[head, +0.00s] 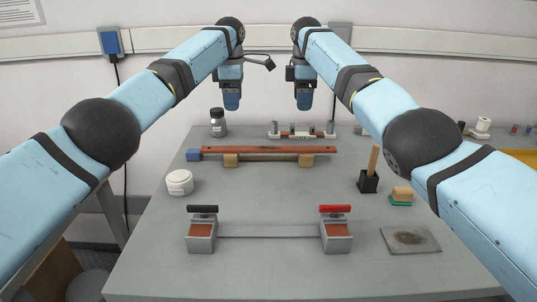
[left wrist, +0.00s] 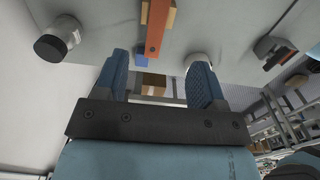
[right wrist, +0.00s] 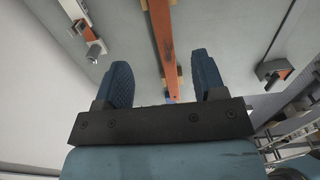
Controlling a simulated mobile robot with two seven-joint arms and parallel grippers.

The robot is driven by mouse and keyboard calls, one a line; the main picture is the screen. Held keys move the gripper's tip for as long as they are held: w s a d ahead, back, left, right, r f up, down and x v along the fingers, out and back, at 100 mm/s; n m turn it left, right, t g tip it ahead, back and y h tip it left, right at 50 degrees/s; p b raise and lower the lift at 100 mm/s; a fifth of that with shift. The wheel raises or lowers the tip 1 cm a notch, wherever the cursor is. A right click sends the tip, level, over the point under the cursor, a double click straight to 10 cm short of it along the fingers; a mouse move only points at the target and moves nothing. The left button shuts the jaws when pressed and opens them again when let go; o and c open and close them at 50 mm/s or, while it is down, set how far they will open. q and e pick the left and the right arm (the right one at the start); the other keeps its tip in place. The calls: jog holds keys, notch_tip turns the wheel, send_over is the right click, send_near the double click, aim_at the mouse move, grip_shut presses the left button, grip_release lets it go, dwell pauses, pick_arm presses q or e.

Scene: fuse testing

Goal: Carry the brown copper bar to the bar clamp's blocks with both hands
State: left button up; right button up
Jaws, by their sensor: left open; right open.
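The brown copper bar (head: 262,150) lies level across two wooden supports, with a blue block (head: 194,155) at its left end. It also shows in the left wrist view (left wrist: 156,25) and the right wrist view (right wrist: 162,40). The bar clamp has two grey blocks with copper-coloured faces: the left block (head: 201,238) has a black handle, the right block (head: 336,238) a red handle. My left gripper (head: 231,106) is open and empty, above and behind the bar's left part. My right gripper (head: 304,106) is open and empty, above and behind its right part.
The table between bar and clamp is clear.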

aim_at(237, 148)
pick_arm(q)
jog(key=shift+f, duration=0.15)
pick_arm(e)
jog(key=shift+f, duration=0.15)
pick_arm(q)
notch_tip(237, 148, down, 14)
jog(key=shift+r, duration=0.2)
pick_arm(e)
notch_tip(237, 148, down, 14)
jog(key=shift+r, duration=0.2)
pick_arm(q)
grip_shut()
pick_arm(e)
grip_shut()
pick_arm(q)
jog(key=shift+w+r, duration=0.1)
pick_arm(e)
jog(key=shift+w+r, duration=0.1)
